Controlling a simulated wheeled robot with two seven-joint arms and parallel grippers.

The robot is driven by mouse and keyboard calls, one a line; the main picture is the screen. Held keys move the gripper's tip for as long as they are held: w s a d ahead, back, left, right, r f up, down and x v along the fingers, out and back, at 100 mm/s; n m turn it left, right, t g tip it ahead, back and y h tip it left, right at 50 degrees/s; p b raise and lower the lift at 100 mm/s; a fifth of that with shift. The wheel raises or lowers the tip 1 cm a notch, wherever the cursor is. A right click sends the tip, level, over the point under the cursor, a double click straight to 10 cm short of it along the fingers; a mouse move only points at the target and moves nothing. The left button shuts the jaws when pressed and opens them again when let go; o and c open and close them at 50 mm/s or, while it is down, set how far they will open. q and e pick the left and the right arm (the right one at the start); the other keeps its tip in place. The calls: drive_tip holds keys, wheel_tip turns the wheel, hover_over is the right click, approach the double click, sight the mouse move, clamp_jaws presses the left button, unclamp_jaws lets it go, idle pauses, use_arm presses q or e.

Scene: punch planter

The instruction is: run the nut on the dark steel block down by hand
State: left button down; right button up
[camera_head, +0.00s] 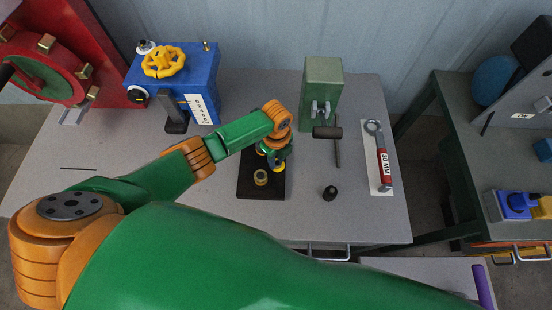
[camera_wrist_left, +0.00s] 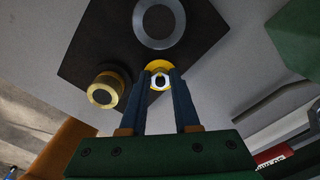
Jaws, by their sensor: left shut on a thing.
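The dark steel block (camera_head: 246,184) lies flat near the middle of the bench, and much of it shows in the left wrist view (camera_wrist_left: 98,42). A yellow nut (camera_wrist_left: 159,66) with a pale round stud end in its middle sits between the fingertips of my left gripper (camera_wrist_left: 161,78). The gripper is shut on the nut, over the right part of the block in the head view (camera_head: 278,160). A brass round piece (camera_head: 261,177) stands on the block beside it. A grey ring (camera_wrist_left: 159,22) also shows on the block. My right gripper is out of view.
A blue box (camera_head: 201,80) with a yellow handwheel (camera_head: 163,61) stands at the back left. A green block (camera_head: 323,78), a dark-headed hammer (camera_head: 328,132), a red-handled wrench (camera_head: 384,165) and a small black piece (camera_head: 330,193) are to the right. The front left bench is partly hidden by my arm.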

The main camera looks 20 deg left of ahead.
sight(277, 162)
use_arm(q)
drive_tip(key=shift+d+m+b, duration=0.1)
drive_tip(key=shift+m+b, duration=0.25)
drive_tip(key=shift+m, duration=1.55)
drive_tip(key=c, duration=0.6)
unclamp_jaws()
drive_tip(key=shift+c, duration=0.2)
wheel_tip(277, 162, up, 14)
drive_tip(key=shift+r, duration=0.15)
